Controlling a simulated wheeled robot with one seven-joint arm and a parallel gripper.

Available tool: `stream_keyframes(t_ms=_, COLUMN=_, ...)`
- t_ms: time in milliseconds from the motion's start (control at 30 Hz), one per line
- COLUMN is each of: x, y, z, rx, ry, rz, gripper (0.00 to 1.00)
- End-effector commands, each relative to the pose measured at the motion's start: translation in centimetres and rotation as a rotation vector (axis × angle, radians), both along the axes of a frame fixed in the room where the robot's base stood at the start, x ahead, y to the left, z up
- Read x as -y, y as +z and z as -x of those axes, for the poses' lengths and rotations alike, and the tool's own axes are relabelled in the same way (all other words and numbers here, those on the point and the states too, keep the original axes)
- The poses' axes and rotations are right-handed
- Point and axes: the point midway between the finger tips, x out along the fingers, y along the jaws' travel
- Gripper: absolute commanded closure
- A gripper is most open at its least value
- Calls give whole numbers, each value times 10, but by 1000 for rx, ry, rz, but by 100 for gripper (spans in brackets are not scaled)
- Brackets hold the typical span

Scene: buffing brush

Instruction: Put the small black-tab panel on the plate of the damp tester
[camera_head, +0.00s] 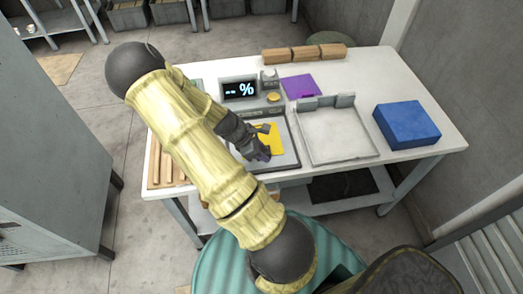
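The damp tester's display (239,90) stands on the table and reads "-- %". Its dark-rimmed plate (286,160) lies in front of the display. A yellow panel (274,138) shows over the plate, partly hidden by my gripper (261,146). I cannot tell whether the panel rests on the plate or is held just above it. I cannot make out a black tab for certain; dark parts beside the panel blend with my gripper. My gripper is low over the plate at the panel's left side. Its fingers are too small and dark to tell if they are shut.
Several wooden blocks (304,53) line the back edge. Wooden strips (157,166) lie at the left. My arm crosses the table's left part.

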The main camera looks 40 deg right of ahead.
Motion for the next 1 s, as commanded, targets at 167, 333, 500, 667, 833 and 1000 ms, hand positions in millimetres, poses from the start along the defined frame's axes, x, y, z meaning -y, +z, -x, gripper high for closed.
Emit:
stream_keyframes(t_ms=167, x=-3, y=7, z=-2, rx=1, ry=1, rz=0, gripper=68)
stream_keyframes(t_ms=333, x=-13, y=26, z=-9, rx=6, ry=2, rz=0, gripper=68)
stream_keyframes(t_ms=500, x=-28, y=52, z=-18, rx=6, ry=3, rz=-1, gripper=68)
stream_keyframes(t_ms=667, x=-42, y=78, z=-27, rx=5, ry=4, rz=-1, gripper=68)
stream_keyframes(t_ms=833, x=-53, y=98, z=-33, rx=2, ry=2, rz=0, gripper=68)
stream_keyframes(t_ms=1000, x=-56, y=104, z=-34, rx=-1, ry=0, rz=1, gripper=68)
